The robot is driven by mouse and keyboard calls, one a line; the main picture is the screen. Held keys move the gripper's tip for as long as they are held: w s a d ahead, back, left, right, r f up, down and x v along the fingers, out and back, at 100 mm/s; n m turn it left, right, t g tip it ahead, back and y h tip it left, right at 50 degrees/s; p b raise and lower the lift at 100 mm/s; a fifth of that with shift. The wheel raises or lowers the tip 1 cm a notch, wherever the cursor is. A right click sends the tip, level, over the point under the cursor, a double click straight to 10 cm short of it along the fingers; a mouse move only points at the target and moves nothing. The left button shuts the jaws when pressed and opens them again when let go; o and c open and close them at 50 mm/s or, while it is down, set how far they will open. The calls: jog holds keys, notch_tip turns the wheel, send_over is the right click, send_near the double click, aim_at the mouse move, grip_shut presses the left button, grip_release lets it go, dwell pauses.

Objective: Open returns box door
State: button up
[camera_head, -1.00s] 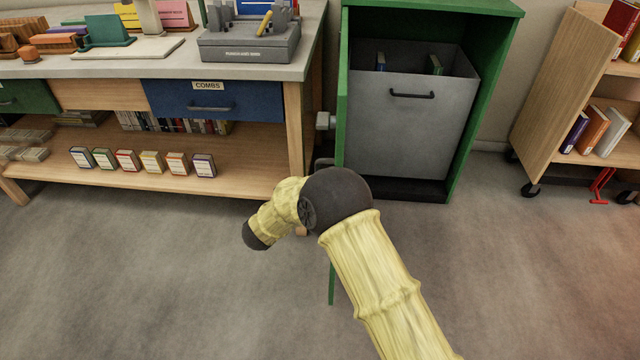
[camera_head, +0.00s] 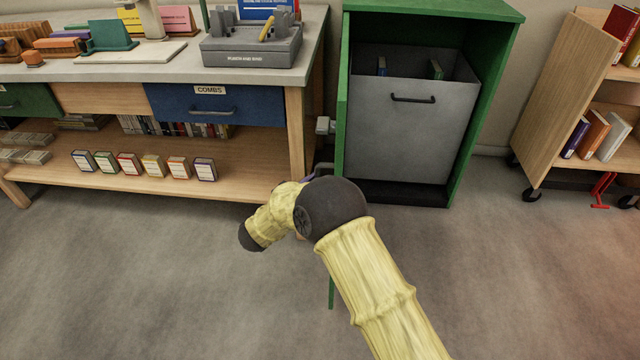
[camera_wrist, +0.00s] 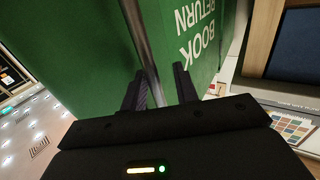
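The green returns box (camera_head: 487,95) stands with its front open, showing a grey bin (camera_head: 410,135) with a dark handle inside. Its green door (camera_head: 341,135) is swung wide out towards me and shows nearly edge-on, partly behind my arm. In the wrist view the door's outer face (camera_wrist: 75,50) carries white "BOOK RETURN" lettering and a grey bar handle (camera_wrist: 142,35). My gripper (camera_wrist: 161,80) is open, with one finger on each side of the bar. The bar lies nearer the left finger, with a gap to the right one. In the head view my arm hides the gripper.
A wooden workbench (camera_head: 170,72) with drawers and a low shelf stands left of the box, close to the door. A wheeled wooden book cart (camera_head: 555,95) stands at the right. The carpet (camera_head: 490,270) in front is clear.

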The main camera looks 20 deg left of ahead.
jog(key=shift+s, duration=0.1)
jog(key=p+v, duration=0.4)
jog(key=v, duration=1.3)
jog(key=shift+s, duration=0.1)
